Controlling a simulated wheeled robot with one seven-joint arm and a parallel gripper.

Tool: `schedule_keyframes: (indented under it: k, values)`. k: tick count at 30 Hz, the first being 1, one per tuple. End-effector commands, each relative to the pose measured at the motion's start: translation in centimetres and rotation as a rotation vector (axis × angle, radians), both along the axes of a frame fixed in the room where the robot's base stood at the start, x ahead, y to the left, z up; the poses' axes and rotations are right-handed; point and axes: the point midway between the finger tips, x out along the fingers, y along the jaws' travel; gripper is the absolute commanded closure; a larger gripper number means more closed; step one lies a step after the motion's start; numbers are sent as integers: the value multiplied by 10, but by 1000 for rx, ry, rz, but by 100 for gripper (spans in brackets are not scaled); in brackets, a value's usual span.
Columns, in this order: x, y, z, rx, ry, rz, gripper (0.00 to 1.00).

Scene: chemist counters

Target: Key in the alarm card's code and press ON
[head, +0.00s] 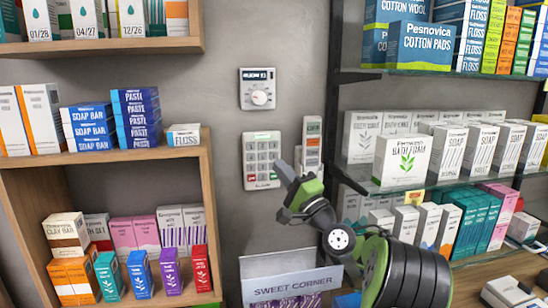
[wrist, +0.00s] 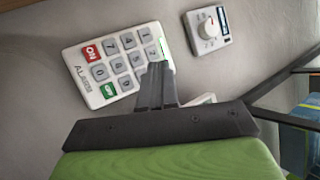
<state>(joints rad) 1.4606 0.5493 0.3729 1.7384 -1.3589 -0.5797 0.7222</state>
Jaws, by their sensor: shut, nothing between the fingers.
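The alarm keypad (head: 262,160) is a white panel on the grey wall with rows of grey keys. In the wrist view the keypad (wrist: 118,64) appears turned, with a red ON key (wrist: 91,53), a green key (wrist: 108,90) and the word ALARM along its edge. My gripper (head: 281,166) is shut and empty, at the keypad's right side in the head view. In the wrist view its fingertips (wrist: 158,66) overlap the keypad's right part and hide some keys. I cannot tell whether they touch it. No readable code card shows.
A white dial unit (head: 258,88) is mounted above the keypad. A narrow white panel with coloured parts (head: 311,145) hangs just right of it. Stocked shelves stand on both sides, and a Sweet Corner box (head: 290,285) sits below.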

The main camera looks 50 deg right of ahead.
Motion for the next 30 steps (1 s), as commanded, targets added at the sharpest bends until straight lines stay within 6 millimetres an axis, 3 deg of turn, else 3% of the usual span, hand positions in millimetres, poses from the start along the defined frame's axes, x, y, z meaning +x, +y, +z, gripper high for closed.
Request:
schedule_keyframes:
  k: [6, 10, 21, 30]
  values:
    - [1, 2, 0, -33, 13, -12, 100]
    - [4, 9, -3, -233, 89, -86, 100]
    - [11, 41, -25, -1215, 352, -321, 100]
    - [6, 63, -43, -2020, 401, -397, 100]
